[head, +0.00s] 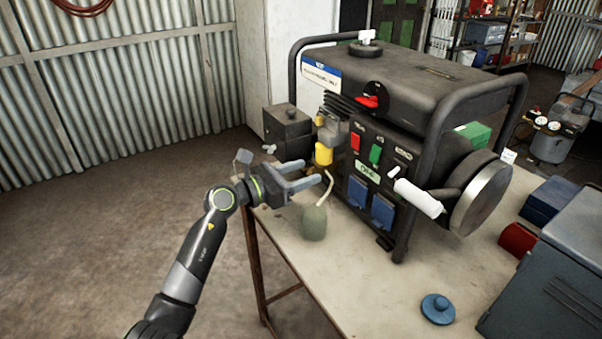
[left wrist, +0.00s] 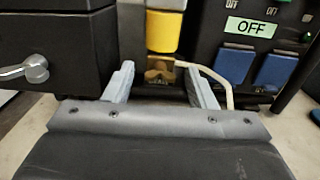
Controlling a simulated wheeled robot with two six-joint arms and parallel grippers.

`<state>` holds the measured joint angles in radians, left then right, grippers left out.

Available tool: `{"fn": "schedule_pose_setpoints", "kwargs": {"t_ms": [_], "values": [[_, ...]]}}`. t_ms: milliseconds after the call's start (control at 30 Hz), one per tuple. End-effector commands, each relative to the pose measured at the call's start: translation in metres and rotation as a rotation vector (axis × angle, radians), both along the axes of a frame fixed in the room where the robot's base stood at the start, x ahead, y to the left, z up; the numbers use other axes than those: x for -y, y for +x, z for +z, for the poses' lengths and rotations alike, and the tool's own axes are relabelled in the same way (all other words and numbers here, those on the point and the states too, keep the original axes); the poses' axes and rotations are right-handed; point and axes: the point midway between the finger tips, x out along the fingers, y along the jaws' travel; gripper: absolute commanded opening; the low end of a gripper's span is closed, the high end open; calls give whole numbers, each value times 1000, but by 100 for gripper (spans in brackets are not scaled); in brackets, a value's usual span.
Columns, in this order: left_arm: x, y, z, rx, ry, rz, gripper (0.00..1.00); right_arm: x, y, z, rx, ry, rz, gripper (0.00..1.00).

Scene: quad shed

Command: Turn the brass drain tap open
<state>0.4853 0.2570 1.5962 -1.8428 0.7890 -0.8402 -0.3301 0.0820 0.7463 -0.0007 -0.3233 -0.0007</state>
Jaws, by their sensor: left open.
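The brass drain tap (left wrist: 160,72) shows in the left wrist view, low under a yellow cylinder (left wrist: 163,30). In the head view I cannot make out the tap; the yellow cylinder (head: 323,154) stands just beyond my fingers. My left gripper (head: 312,171) is open and empty, pointing at the generator's near left side. In the left wrist view its fingers (left wrist: 160,78) stand either side of the tap, which shows in the gap between them; I cannot tell any contact. A thin cream tube (left wrist: 213,76) runs right from beside the tap. My right gripper is not in view.
The black generator (head: 390,88) stands on a pale table (head: 365,290). A grey-green can (head: 313,222) stands below my gripper, at the tube's lower end. A black box (head: 288,130) with a silver lever (left wrist: 28,68) lies left of the tap. A blue lid (head: 437,307) lies at the front.

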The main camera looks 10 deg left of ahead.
Motion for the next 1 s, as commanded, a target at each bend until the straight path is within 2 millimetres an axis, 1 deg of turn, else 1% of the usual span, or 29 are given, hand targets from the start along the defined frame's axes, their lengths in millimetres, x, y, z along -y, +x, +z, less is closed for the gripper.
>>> {"fn": "schedule_pose_setpoints", "kwargs": {"t_ms": [33,67,300,400,567,733,867,1000], "values": [[0,0,0,0,0,0,51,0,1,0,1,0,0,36],[0,0,0,0,0,0,48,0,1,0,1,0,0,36],[0,0,0,0,0,0,17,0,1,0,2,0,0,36],[0,0,0,0,0,0,6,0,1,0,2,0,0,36],[0,0,1,-6,-6,0,6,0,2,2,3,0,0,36],[0,0,2,-39,-40,0,6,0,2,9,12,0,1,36],[0,0,4,-92,-91,0,6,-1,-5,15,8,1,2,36],[0,0,5,-170,-168,0,6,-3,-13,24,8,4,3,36]]}}
